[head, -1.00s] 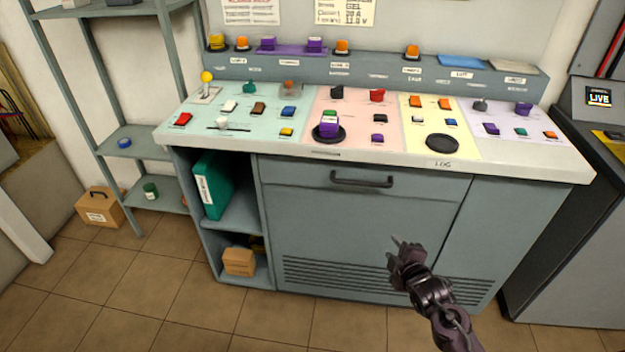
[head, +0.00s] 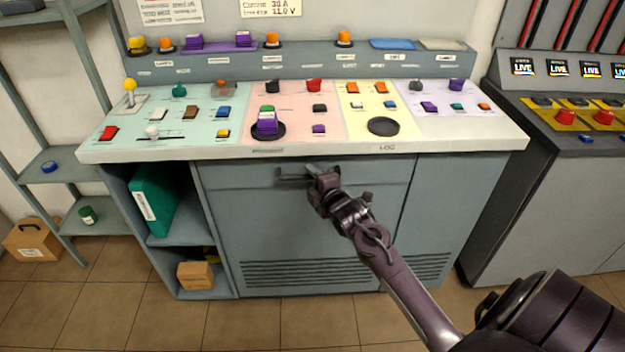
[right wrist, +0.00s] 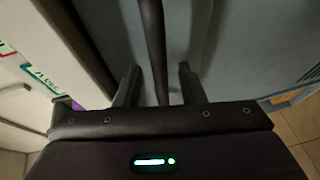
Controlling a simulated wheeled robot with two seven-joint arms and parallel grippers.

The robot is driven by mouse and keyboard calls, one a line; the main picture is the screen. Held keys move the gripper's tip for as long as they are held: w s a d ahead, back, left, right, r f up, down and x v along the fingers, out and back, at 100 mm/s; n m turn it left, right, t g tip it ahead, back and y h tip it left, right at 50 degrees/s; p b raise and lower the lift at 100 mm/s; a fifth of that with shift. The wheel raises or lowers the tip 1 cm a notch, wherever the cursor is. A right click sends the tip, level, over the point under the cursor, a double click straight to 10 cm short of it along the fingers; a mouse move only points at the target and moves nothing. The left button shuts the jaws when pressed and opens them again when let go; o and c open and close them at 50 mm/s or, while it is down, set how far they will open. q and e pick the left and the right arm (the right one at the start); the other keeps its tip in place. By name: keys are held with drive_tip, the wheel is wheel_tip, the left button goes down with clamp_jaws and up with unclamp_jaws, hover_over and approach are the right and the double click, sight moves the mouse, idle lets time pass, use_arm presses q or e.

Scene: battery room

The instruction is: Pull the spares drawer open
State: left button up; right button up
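The spares drawer (head: 235,178) is a wide grey-blue front just under the bench top, and it looks flush with the cabinet. Its dark bar handle (head: 291,177) is partly hidden behind my right gripper (head: 321,174). My right gripper is at the right part of the handle. In the right wrist view, the handle bar (right wrist: 152,40) runs between the two fingers of the right gripper (right wrist: 159,72). The fingers are apart, with a visible gap on both sides of the bar. My left gripper is not in view.
The bench top (head: 440,145) with several coloured blocks and switches overhangs the drawer. An open shelf with a green binder (head: 153,200) and a cardboard box (head: 195,275) is at left. A dark console (head: 560,190) stands at right. The floor in front is clear.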

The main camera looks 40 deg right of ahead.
drive_tip(key=shift+c, duration=0.4)
clamp_jaws()
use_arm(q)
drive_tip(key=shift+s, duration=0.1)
use_arm(e)
drive_tip(key=shift+f, duration=0.1)
